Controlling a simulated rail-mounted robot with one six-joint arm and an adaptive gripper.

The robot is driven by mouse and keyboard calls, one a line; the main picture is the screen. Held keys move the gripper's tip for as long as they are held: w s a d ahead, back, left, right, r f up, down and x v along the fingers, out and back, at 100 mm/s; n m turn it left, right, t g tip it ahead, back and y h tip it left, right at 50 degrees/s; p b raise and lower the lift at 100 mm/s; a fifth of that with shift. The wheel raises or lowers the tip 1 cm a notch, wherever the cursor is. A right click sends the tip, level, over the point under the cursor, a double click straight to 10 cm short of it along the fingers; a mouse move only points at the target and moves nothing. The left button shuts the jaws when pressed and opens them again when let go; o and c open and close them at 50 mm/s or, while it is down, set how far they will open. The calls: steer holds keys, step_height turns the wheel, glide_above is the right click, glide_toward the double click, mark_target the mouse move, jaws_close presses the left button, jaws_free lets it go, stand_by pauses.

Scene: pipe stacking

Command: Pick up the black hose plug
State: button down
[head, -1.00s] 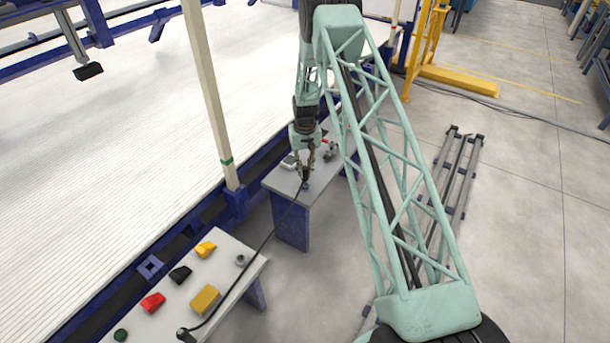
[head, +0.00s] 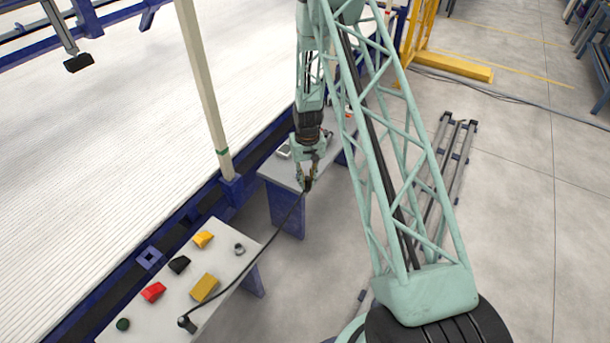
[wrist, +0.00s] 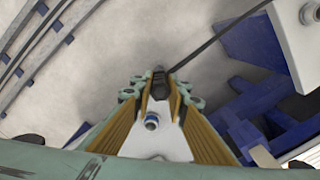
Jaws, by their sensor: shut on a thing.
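The black hose plug (wrist: 160,86) sits between the fingertips of my gripper (wrist: 161,84) in the wrist view, and the gripper is shut on it. A thin black hose (wrist: 222,36) runs from the plug up to the right. In the head view my gripper (head: 307,184) hangs beside the front edge of the far grey table, and its fingers largely hide the plug. The hose (head: 258,253) stretches in a sagging line to a black round fitting (head: 187,322) on the near table.
The near table (head: 217,261) holds red, yellow and black pieces, a yellow block (head: 204,287) and a small grey fitting (head: 239,249). The far table (head: 278,172) bears small items, partly hidden by my arm. A pale post (head: 204,95) stands to the left.

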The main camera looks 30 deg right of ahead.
steer(key=shift+s+a, duration=0.25)
steer(key=shift+s, duration=0.6)
steer(key=shift+r, duration=0.2)
step_height(320, 180, up, 8)
steer(key=p, duration=0.2)
steer(key=shift+p, duration=0.4)
stand_by(0.9)
steer(key=shift+a, duration=0.1)
steer(key=s+a+r+n, duration=0.1)
steer(key=a+r, duration=0.6)
steer(key=a, duration=0.3)
steer(key=s+a+r+n, duration=0.1)
steer(key=a+r+n, duration=0.1)
steer(key=a+r, duration=0.5)
steer(key=shift+a+r, duration=0.25)
steer(key=shift+a, duration=1.45)
steer(key=shift+a, duration=0.15)
